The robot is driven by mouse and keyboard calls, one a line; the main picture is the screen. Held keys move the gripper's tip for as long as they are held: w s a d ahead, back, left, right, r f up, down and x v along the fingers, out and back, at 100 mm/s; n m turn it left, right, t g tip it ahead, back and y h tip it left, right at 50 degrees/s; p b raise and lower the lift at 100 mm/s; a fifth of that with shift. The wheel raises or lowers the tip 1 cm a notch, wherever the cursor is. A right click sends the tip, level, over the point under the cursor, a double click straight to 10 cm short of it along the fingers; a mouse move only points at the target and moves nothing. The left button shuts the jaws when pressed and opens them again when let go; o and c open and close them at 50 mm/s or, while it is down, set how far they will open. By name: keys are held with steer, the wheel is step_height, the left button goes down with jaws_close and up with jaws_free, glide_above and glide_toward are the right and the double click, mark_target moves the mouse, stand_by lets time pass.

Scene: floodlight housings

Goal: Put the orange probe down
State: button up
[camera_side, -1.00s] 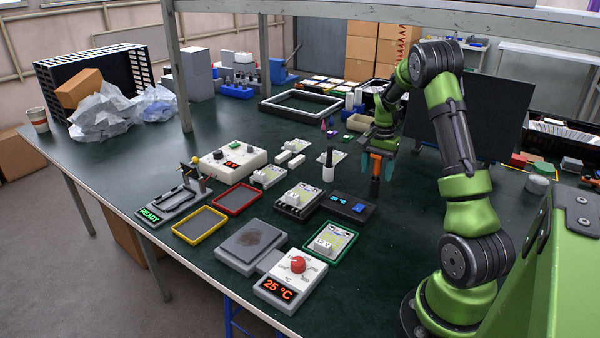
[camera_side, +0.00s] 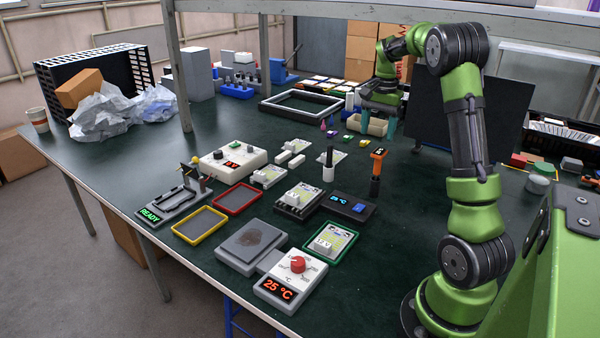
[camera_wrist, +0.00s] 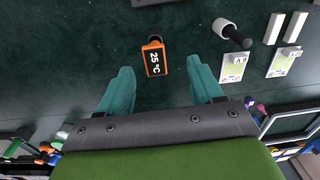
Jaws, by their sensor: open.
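The orange probe (camera_side: 378,163) stands upright on the dark table, orange at the top with a black lower part. In the wrist view the probe (camera_wrist: 154,59) is seen from above, and its small display reads 25 °C. My gripper (camera_side: 376,117) is open and empty, above and behind the probe in the side view. Its teal fingers are spread wide, and in the wrist view the gripper (camera_wrist: 162,82) is apart from the probe, which lies ahead of the fingertips. Whether the probe's foot sits in a holder is too small to tell.
A black box with a blue display (camera_side: 352,206) is just left of the probe. A white-and-black upright tool (camera_side: 328,165) stands farther left. A beige bin (camera_side: 367,124) is behind, near my gripper. A green-framed tray (camera_side: 330,242) lies in front. The table right of the probe is clear.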

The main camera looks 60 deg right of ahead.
steer(key=w+a+r+n+t, duration=0.1)
steer(key=a+r+n+t, duration=0.15)
steer(key=a, duration=0.75)
steer(key=a+r+n+t, duration=0.1)
steer(key=a+r+n, duration=0.3)
steer(key=a, duration=0.7)
steer(key=s+a+f+n+t+y, duration=0.1)
steer(key=s+a+n, duration=0.2)
steer(key=a, duration=0.4)
steer(key=s+a+f+n+t+y, duration=0.1)
steer(key=s+a+n, duration=0.3)
steer(key=a, duration=0.4)
steer(key=shift+s+a+t, duration=0.25)
steer(key=shift+s+t, duration=0.3)
steer(key=shift+t, duration=0.1)
